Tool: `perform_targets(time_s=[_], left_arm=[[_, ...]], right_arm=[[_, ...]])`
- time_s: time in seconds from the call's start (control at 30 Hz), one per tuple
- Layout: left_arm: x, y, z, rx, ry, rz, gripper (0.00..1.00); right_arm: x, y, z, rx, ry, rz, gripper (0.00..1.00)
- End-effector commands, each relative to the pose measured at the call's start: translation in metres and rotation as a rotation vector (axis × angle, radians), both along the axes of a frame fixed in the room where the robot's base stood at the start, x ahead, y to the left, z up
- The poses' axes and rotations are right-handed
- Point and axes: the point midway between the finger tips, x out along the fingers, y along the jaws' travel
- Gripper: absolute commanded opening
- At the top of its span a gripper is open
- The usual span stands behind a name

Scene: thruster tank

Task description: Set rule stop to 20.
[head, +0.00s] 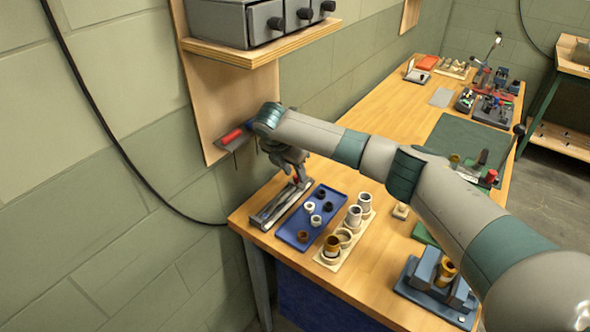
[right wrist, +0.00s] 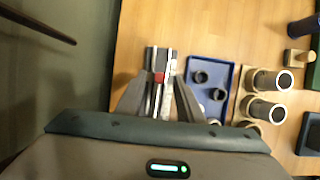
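The rule (head: 280,205) is a grey metal rail lying at the left end of the wooden bench. In the right wrist view the rule (right wrist: 152,62) runs up the picture between my fingers, with a small red piece on it, probably the stop (right wrist: 158,77). My right gripper (head: 294,178) is over the far end of the rule and hides part of it. In the right wrist view its fingers (right wrist: 160,88) stand apart on either side of the rule, with a gap to the red piece. Scale marks are too small to read. My left gripper is out of view.
A blue tray (head: 293,236) with small dark and white rings lies right beside the rule. A cream block (head: 331,262) with several cylinders stands beyond it. A shelf (head: 262,50) with grey drawers hangs on the wall above. A blue fixture (head: 422,285) sits at the bench's front right.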

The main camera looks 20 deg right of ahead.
Motion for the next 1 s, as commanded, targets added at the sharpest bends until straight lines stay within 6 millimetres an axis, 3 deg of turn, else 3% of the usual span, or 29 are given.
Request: perform_targets(time_s=[0.5, 0.53, 0.67, 0.87, 1.0], left_arm=[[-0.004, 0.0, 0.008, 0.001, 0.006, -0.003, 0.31], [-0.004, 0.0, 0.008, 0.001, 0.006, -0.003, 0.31], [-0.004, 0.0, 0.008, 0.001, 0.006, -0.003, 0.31], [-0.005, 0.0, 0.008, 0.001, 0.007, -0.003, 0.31], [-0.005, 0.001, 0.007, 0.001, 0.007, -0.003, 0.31]], right_arm=[[0.003, -0.004, -0.011, 0.0, -0.001, 0.001, 0.34], [0.003, -0.004, -0.011, 0.0, -0.001, 0.001, 0.32], [0.003, -0.004, -0.011, -0.001, 0.0, 0.001, 0.01], [0.004, -0.006, -0.011, -0.001, 0.0, 0.001, 0.0], [0.013, -0.017, -0.011, -0.001, 0.0, -0.002, 0.0]])
